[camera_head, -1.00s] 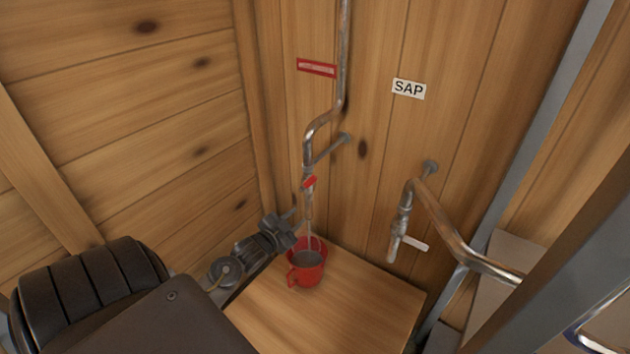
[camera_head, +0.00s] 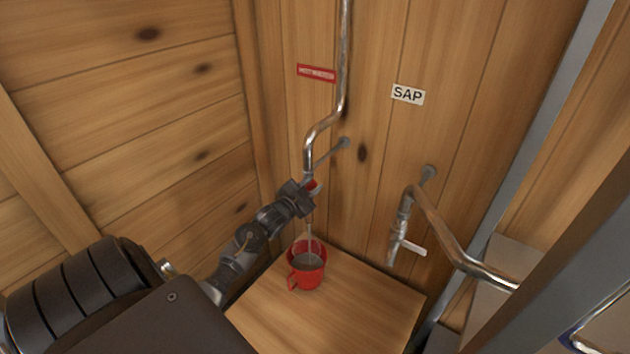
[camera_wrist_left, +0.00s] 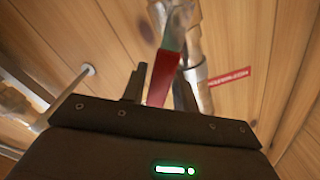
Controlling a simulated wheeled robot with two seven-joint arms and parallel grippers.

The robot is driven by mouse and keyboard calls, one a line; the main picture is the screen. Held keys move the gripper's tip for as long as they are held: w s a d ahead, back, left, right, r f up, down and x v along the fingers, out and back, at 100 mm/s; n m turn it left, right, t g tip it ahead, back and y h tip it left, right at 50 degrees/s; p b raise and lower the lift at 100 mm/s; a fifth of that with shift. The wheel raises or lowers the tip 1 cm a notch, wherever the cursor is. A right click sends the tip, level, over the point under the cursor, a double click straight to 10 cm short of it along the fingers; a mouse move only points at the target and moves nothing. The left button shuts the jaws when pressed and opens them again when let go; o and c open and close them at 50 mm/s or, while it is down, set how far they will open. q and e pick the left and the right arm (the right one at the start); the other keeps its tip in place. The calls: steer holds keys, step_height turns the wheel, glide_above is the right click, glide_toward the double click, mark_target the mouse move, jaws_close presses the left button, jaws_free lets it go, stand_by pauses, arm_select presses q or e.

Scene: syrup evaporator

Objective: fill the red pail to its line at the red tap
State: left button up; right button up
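The red pail (camera_head: 307,279) stands upright on the wooden stand under the red tap's spout, with greyish liquid inside. A thin pale streak, seemingly liquid, runs down from the spout into it. I cannot make out its fill line. The red tap (camera_head: 308,176) is on the bent steel pipe; its red lever is mostly hidden behind my left gripper (camera_head: 303,195). In the left wrist view the lever (camera_wrist_left: 163,76) lies between the two fingers of my left gripper (camera_wrist_left: 158,88), which look apart, with a gap on the left side. My right gripper is not in view.
A second tap (camera_head: 401,225) with a white lever hangs from a pipe to the right, below the SAP sign (camera_head: 408,94). A red label (camera_head: 316,73) is on the wall. The wooden stand (camera_head: 360,310) is clear right of the pail. A grey post (camera_head: 500,160) rises at right.

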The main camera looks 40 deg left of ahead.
arm_select(q)
steer(key=shift+w+a, duration=0.1)
steer(key=shift+w, duration=0.75)
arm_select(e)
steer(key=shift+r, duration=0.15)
arm_select(q)
steer(key=shift+c, duration=0.3)
jaws_close()
